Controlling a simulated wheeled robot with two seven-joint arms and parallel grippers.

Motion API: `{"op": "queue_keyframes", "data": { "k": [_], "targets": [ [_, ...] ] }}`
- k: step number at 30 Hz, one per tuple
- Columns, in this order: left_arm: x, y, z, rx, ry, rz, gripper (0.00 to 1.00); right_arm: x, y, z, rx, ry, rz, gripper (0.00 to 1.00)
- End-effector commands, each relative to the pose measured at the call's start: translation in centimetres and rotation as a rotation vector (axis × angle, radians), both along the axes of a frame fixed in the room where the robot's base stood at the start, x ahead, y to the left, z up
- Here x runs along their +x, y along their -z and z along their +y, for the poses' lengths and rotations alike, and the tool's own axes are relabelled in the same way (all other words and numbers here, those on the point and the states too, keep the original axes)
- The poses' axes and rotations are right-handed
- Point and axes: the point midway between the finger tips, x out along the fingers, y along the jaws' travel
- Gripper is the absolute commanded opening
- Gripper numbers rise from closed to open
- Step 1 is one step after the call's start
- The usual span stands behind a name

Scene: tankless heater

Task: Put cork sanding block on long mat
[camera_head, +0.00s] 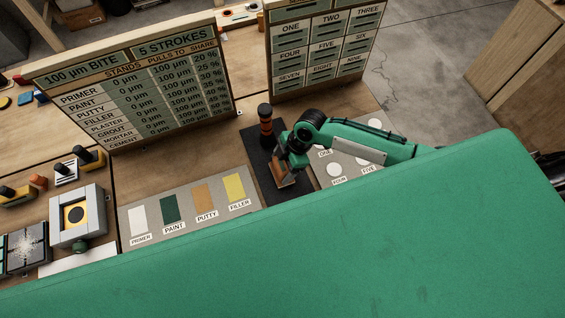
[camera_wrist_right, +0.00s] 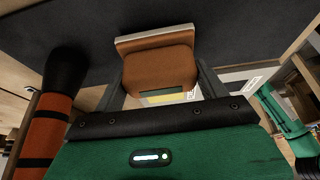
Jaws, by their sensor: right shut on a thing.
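The cork sanding block (camera_head: 286,179) is brown with a pale layer along one face. My right gripper (camera_head: 287,171) is shut on it, and the block (camera_wrist_right: 160,68) sits between the two dark fingers in the right wrist view. The long mat (camera_head: 260,163) is a dark strip on the bench. The block is over or at the mat's right side in the head view; the mat (camera_wrist_right: 240,28) fills the background behind it in the wrist view. I cannot tell whether block and mat touch. My left gripper is not in view.
An orange and black cylinder (camera_head: 265,126) stands at the mat's far end, close to my right gripper. A grey board with colour swatches (camera_head: 188,209) lies left of the mat. A board with white circles (camera_head: 348,168) lies right. Two sign boards stand behind.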

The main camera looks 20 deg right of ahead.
Motion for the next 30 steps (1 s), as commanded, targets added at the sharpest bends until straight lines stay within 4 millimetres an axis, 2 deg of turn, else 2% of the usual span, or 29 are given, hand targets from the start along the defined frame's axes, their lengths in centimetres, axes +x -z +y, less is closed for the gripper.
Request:
{"op": "queue_keyframes", "data": {
  "k": [30],
  "targets": [
    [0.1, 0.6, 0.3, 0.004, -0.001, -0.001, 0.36, 0.0, 1.0, 0.0, 0.001, 0.0, -0.001, 0.42]
  ]
}}
